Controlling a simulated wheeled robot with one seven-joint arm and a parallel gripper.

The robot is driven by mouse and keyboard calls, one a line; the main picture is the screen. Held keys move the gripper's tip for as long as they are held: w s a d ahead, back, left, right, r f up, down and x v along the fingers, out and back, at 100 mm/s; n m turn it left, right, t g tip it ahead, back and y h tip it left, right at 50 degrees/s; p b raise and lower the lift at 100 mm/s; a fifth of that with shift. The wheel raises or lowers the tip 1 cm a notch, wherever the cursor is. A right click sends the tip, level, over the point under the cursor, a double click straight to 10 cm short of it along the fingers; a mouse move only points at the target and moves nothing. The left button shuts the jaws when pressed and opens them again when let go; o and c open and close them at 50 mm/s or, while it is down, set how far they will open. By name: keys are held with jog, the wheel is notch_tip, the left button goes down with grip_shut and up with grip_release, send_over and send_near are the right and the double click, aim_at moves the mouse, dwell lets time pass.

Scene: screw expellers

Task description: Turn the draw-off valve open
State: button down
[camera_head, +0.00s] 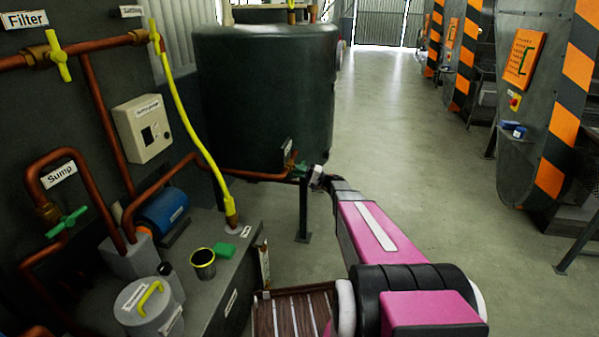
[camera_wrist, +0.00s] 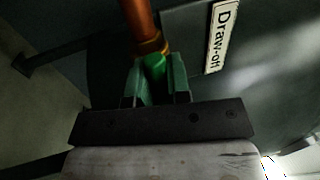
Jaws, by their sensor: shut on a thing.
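The draw-off valve is a green-handled valve (camera_head: 299,168) on a copper pipe low at the front of the big dark green tank (camera_head: 262,95). The wrist view shows its green handle (camera_wrist: 153,83) between the two fingers of my gripper (camera_wrist: 154,86), with the copper pipe (camera_wrist: 140,25) and brass collar just beyond. My gripper is shut on the handle. In the head view my arm reaches in from the right and the gripper end (camera_head: 317,177) is small at the valve. The "Draw-off" label (camera_wrist: 222,37) is beside it on the tank wall. How far the handle is turned I cannot tell.
A dark post (camera_head: 304,212) stands under the valve. On the left, a bench (camera_head: 205,285) carries a blue pump (camera_head: 163,213), a cup (camera_head: 203,262) and a lidded pot (camera_head: 143,303). A yellow hose (camera_head: 185,115) hangs near. A wooden slatted piece (camera_head: 293,312) lies below. The floor (camera_head: 390,120) to the right is open.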

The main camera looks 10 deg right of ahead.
jog(key=shift+s, duration=0.1)
jog(key=c, duration=1.1)
grip_release()
jog(key=v, duration=1)
jog(key=shift+d+f, duration=0.2)
jog(key=shift+d, duration=0.15)
jog(key=shift+s, duration=0.15)
jog(key=s+a+f+n+g+h, duration=0.25)
jog(key=s+a+g+h, duration=0.5)
jog(key=s+a, duration=0.6)
jog(key=s+d+n+h, duration=0.1)
jog(key=s+d+h, duration=0.1)
jog(key=s+h, duration=0.4)
jog(key=s+d+n+h, duration=0.1)
jog(key=s+d+h, duration=0.2)
jog(key=s+h, duration=0.3)
jog(key=shift+s+r, duration=0.4)
jog(key=shift+s, duration=0.65)
